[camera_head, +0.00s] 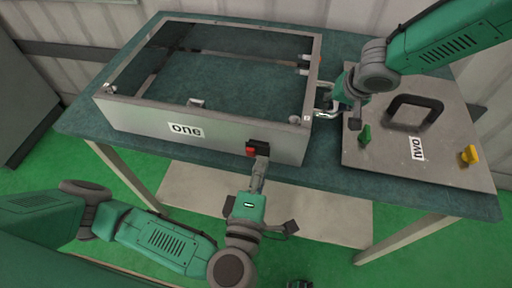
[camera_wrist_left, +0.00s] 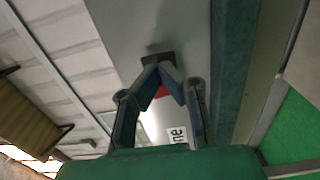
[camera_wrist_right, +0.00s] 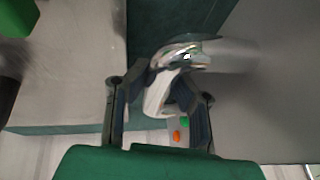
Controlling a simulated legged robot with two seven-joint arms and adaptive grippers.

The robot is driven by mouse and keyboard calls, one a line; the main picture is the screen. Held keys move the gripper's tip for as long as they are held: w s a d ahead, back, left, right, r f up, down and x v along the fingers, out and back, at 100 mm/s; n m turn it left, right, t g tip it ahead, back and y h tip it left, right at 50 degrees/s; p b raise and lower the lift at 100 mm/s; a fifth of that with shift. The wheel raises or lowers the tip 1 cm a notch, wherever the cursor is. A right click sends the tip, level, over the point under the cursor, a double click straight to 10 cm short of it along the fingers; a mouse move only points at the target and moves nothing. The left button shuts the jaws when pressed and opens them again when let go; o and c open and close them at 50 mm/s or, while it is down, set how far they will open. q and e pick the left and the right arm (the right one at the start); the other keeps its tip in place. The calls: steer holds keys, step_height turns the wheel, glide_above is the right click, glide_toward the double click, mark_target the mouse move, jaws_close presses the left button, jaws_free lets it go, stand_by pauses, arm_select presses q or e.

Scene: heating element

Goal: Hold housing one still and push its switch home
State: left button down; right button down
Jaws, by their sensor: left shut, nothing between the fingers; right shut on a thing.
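Housing one (camera_head: 205,132) is an open grey metal frame on the table, labelled "one" on its front wall. Its switch (camera_head: 257,147), black with a red part, sits on the front wall right of the label. My left gripper (camera_head: 261,164) is shut and empty, its tips at the switch; touching or just short, I cannot tell. In the left wrist view the joined fingertips (camera_wrist_left: 162,68) overlap the switch's dark body (camera_wrist_left: 157,58). My right gripper (camera_head: 328,101) is shut on a shiny curved metal handle (camera_wrist_right: 160,92) at the housing's right side.
A grey panel labelled "two" (camera_head: 440,165) lies right of the housing, with a black handle (camera_head: 412,112), a green knob (camera_head: 366,135) and a yellow knob (camera_head: 469,154). The teal table's front edge runs close below the housing.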

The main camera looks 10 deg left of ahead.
arm_select(q)
steer(key=shift+w, duration=0.2)
arm_select(e)
steer(key=shift+r, duration=0.15)
stand_by(0.3)
arm_select(q)
steer(key=shift+w, duration=1.3)
steer(key=shift+s, duration=0.1)
steer(key=s, duration=0.8)
arm_select(e)
steer(key=shift+w, duration=0.1)
steer(key=c, duration=1.3)
jaws_free()
